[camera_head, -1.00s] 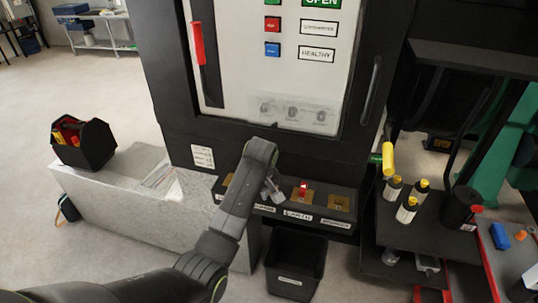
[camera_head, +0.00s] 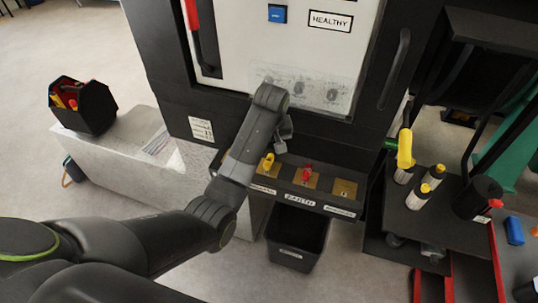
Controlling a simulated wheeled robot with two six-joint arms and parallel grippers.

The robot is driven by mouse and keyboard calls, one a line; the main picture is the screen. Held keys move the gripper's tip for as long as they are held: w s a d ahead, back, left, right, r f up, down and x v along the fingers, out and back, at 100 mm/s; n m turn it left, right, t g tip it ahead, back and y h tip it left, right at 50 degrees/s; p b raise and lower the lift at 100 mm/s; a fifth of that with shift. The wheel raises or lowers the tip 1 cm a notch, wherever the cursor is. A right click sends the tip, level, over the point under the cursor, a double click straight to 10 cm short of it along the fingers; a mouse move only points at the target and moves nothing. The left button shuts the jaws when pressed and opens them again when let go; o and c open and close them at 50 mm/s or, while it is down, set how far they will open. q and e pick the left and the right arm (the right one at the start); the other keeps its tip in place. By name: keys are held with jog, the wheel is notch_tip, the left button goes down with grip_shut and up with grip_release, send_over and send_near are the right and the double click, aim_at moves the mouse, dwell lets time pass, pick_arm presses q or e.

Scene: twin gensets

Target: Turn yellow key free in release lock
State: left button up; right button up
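A yellow key (camera_head: 268,161) sits in the left visible brass lock plate (camera_head: 265,171) of a black shelf under the cabinet. The label below that lock is too small to read surely. The right brass plate (camera_head: 345,188) holds no key. My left gripper (camera_head: 284,138) hangs just above and behind the yellow key, apart from it as far as I can tell. Its fingers are too small and partly hidden to show whether they are open. My arm covers the shelf's left end. My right gripper is out of view.
The cabinet (camera_head: 220,95) with a red handle (camera_head: 191,14) rises behind the locks. A black bin (camera_head: 297,236) stands below. A trolley (camera_head: 430,222) with bottles is at right. A black tool caddy (camera_head: 84,106) sits on the grey plinth at left.

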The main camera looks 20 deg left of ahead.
aim_at(269, 158)
pick_arm(q)
jog(key=shift+m, duration=0.7)
jog(key=shift+f+m, duration=0.2)
jog(key=shift+m, duration=0.3)
jog(key=shift+f+m+h, duration=0.15)
jog(key=shift+m+h, duration=0.15)
jog(key=shift+m, duration=0.3)
jog(key=shift+s+a+f+m, duration=0.1)
jog(key=shift+s+m, duration=0.05)
jog(key=shift+m, duration=0.4)
jog(key=shift+s+f+m, duration=0.1)
jog(key=shift+m, duration=0.45)
jog(key=shift+w+f+b, duration=0.2)
jog(key=shift+f+b, duration=0.2)
jog(key=shift+f, duration=0.45)
jog(key=shift+w+f+b, duration=0.15)
jog(key=shift+f+b, duration=0.25)
jog(key=shift+f, duration=0.5)
jog(key=shift+w+f+b, duration=0.2)
jog(key=shift+f+b, duration=0.2)
jog(key=shift+f, duration=0.45)
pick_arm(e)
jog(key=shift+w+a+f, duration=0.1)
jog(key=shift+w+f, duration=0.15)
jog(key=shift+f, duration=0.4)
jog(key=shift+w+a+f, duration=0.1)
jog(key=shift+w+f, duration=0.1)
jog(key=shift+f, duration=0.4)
